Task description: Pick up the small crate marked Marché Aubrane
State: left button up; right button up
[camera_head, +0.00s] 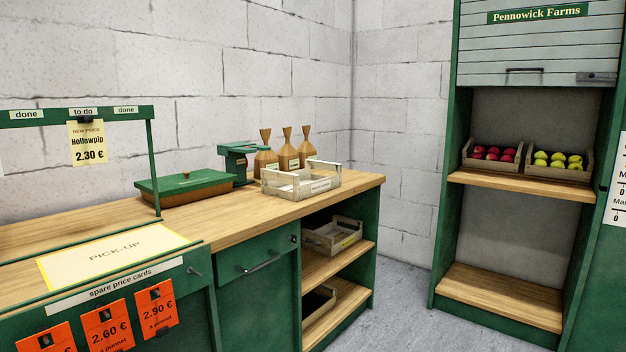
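A small pale wooden crate (285,189) stands on the counter near its right end; its front carries a white label too small to read. Another wooden crate (326,242) with a yellowish label sits on the upper shelf under the counter. Part of a dark-looking crate (318,306) shows on the lower shelf, mostly hidden by the cabinet side. I cannot tell which crate is marked Marché Aubrane. Neither of my grippers is in view.
A green cabinet (443,250) at right holds crates of red apples (493,153) and green apples (557,159). Grey floor (396,290) between them is clear.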

aim_at(313, 185)
jog(key=i+l, duration=0.9)
